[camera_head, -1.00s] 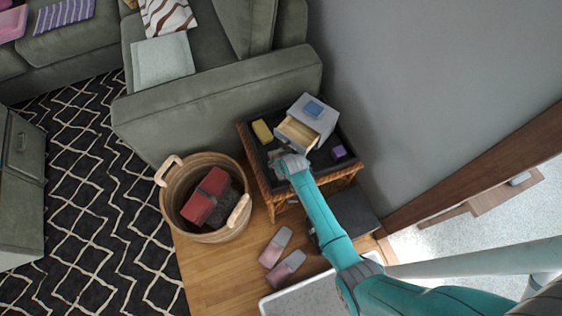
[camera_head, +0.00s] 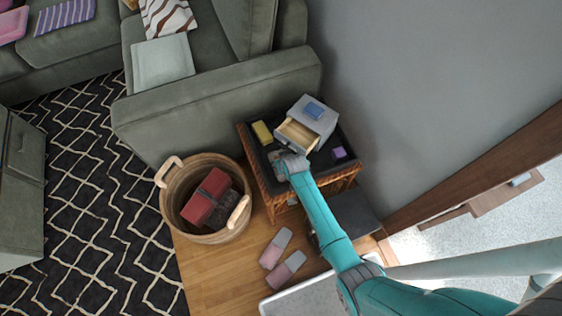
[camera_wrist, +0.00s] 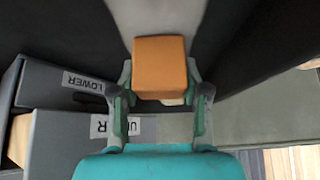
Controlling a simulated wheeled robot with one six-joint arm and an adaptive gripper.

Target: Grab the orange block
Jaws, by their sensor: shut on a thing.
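The orange block (camera_wrist: 160,68) shows in the wrist view between the two fingers of my gripper (camera_wrist: 160,95), which is shut on it. In the head view my gripper (camera_head: 289,163) is over the black-topped wicker side table (camera_head: 247,142), just in front of the grey drawer box. The block itself cannot be made out in the head view, where the gripper and arm cover that spot.
The grey drawer box (camera_head: 322,122) has an open drawer (camera_head: 297,133) and a blue block (camera_head: 315,110) on top. A yellow block (camera_head: 262,132) and a purple block (camera_head: 339,153) lie on the table. A basket (camera_head: 172,205), the sofa (camera_head: 220,95) and the wall (camera_head: 430,90) surround it.

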